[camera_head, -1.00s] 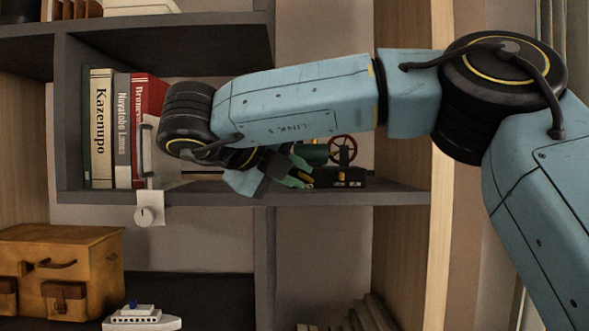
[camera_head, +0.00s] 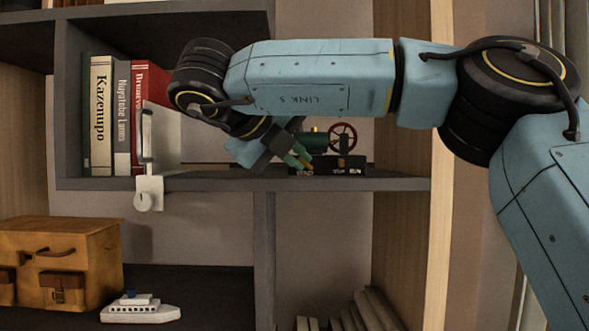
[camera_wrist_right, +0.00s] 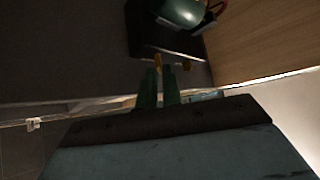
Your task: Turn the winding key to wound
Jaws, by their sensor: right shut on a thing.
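A small model engine with a green boiler (camera_head: 315,138), a red flywheel (camera_head: 342,137) and a black base (camera_head: 350,166) stands on the shelf. My right gripper (camera_head: 302,161) reaches it from the left, with its green fingers at the front left of the base. The fingers are shut on a small brass piece (camera_wrist_right: 158,62), seemingly the winding key, mostly hidden between the fingertips. The green boiler and base also show in the right wrist view (camera_wrist_right: 182,12). Pale markings on the base front are too small to read surely. My left gripper is not in view.
Below are a brown case (camera_head: 60,262) and a toy ship (camera_head: 140,310).

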